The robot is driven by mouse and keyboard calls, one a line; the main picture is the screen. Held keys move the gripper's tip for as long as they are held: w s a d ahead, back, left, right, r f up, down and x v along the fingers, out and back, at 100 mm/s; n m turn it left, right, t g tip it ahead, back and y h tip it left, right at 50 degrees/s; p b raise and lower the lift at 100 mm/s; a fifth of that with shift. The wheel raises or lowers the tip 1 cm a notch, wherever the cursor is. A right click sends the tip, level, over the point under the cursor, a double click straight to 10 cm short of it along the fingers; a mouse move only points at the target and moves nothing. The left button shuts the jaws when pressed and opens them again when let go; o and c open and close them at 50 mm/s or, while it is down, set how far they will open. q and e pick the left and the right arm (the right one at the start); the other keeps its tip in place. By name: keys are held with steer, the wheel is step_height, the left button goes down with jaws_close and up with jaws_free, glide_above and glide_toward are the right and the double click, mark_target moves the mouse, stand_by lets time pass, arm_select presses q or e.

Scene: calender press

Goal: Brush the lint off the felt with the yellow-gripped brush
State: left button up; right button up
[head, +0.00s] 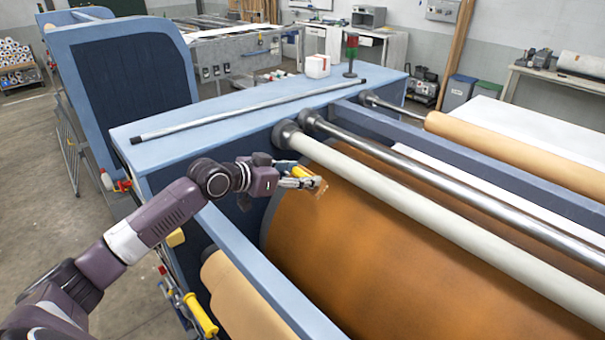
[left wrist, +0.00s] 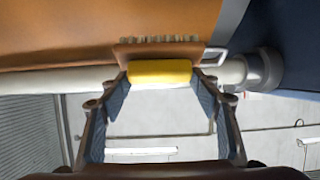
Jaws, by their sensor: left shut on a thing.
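The felt (head: 350,240) is the large orange-brown surface wrapped on the big roller of the press. My left gripper (head: 306,177) is over the felt's far left end, shut on the yellow grip of the brush (head: 303,172). In the left wrist view the yellow-gripped brush (left wrist: 160,71) sits between the two fingertips, its bristles turned toward the felt (left wrist: 60,32). I cannot tell whether the bristles touch the felt. No separate lint is clear on the felt. My right gripper is not in view.
A white roller (head: 400,200) and a steel roller (head: 450,180) cross just above the felt. A blue frame beam (head: 265,280) runs along the near side. A long bar (head: 250,110) lies on the blue top, with a white box (head: 317,66) and signal lamp (head: 351,55) behind.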

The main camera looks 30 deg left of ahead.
arm_select(q)
steer(key=r, duration=0.1)
steer(key=s, duration=0.1)
steer(key=r, duration=0.1)
steer(key=shift+s+a+r, duration=0.25)
steer(key=shift+s+r, duration=0.05)
steer(key=shift+s, duration=0.05)
steer(key=shift+w, duration=0.1)
steer(key=o, duration=0.8)
steer(key=c, duration=0.7)
steer(key=shift+o, duration=0.2)
